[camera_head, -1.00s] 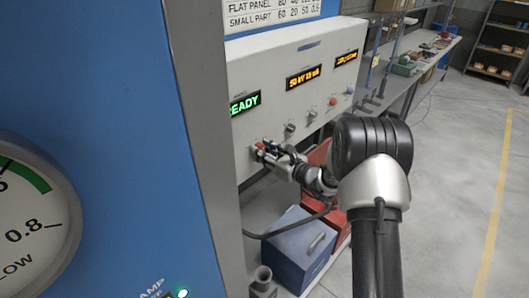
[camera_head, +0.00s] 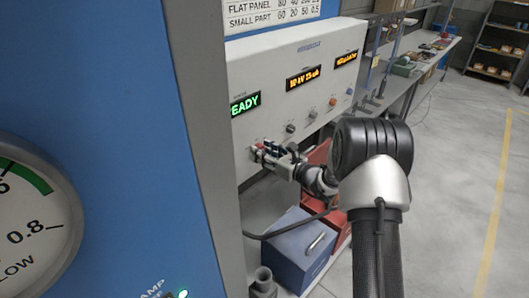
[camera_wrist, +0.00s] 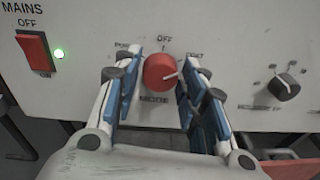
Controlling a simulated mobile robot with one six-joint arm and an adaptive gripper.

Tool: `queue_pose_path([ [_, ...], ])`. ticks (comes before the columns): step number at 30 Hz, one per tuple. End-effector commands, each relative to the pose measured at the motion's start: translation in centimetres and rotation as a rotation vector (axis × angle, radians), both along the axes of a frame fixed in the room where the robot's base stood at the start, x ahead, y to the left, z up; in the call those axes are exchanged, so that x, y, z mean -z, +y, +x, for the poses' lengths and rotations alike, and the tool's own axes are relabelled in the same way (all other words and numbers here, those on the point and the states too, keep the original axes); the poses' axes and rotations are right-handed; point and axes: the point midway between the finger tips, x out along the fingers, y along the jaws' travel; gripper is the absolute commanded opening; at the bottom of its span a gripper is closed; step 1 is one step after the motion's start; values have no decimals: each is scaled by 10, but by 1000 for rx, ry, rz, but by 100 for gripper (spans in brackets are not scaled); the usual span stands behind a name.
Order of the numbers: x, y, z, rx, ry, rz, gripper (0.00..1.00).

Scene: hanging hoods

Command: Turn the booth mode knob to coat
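The red round knob (camera_wrist: 160,72) is in the middle of the wrist view, on the pale panel. The label above it reads OFF; the left one looks like PURGE and the right one like COAT, both partly hidden by the fingers. Its white pointer line points right and slightly up, towards the right label. My gripper (camera_wrist: 158,85) has its blue-padded fingers on both sides of the knob. A gap shows at the left; the right finger is very close, and I cannot tell whether it touches. In the head view my gripper (camera_head: 268,154) is at the panel's lower left.
A red MAINS switch (camera_wrist: 34,53) with a lit green lamp is left of the knob. A dark knob (camera_wrist: 286,87) is to the right. A blue box (camera_head: 302,250) stands below the panel (camera_head: 290,105). A blue cabinet (camera_head: 110,110) fills the left.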

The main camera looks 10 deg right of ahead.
Motion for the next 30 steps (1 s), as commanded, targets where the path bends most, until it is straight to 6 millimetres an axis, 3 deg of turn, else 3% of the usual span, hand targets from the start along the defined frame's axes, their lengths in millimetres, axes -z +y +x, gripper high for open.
queue_pose_path([
  [5, 0, 0, 0, 0, -1, -1, 52],
  [17, -1, -6, -7, 2, 1, -1, 52],
  [30, -9, -52, -78, 3, 0, 0, 52],
])
